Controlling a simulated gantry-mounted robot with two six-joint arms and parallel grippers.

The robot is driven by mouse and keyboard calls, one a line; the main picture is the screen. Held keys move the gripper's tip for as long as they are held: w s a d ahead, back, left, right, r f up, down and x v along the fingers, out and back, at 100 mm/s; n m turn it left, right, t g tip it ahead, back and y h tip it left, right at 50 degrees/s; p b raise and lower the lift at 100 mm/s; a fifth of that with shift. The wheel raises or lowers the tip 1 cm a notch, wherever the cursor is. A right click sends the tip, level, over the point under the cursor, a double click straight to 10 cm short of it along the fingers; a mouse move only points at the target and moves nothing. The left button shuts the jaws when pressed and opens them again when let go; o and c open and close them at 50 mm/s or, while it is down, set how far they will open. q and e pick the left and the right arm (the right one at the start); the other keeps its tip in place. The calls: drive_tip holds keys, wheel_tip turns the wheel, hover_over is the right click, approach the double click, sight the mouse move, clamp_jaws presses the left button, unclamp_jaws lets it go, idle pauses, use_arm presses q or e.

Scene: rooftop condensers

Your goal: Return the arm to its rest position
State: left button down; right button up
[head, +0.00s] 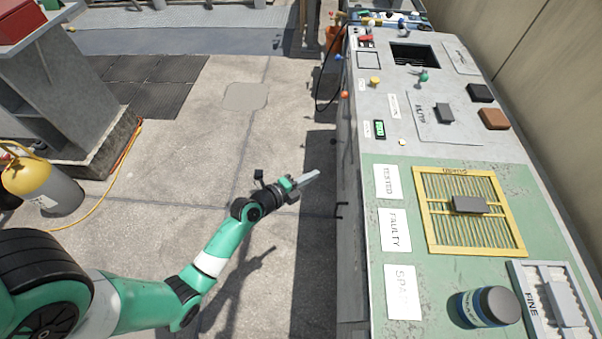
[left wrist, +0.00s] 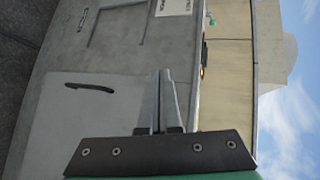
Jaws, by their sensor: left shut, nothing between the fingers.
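My left arm comes in from the left in the head view, green and white, stretched over the paved floor. My left gripper (head: 309,178) is at its end, just left of the grey cabinet bench (head: 347,240), apart from it. Its fingers are together with nothing between them. In the left wrist view the shut fingers (left wrist: 163,100) point at the grey cabinet front (left wrist: 90,115), which has a dark handle (left wrist: 90,87). My right gripper shows in neither view.
The bench top carries a yellow-framed filter (head: 420,215), a white-framed filter marked FINE (head: 531,310), a dark jar (head: 489,307), and labels TESTED (head: 387,181) and FAULTY (head: 395,230). A yellow cylinder (head: 42,187) with a hose stands at left. The floor between is open.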

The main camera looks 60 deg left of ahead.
use_arm(q)
drive_tip(key=shift+s+a+r, duration=0.15)
drive_tip(key=shift+s+a, duration=0.15)
drive_tip(key=shift+s, duration=0.2)
drive_tip(key=shift+s+a+r, duration=0.15)
drive_tip(key=shift+s+a, duration=0.15)
drive_tip(key=shift+s, duration=0.15)
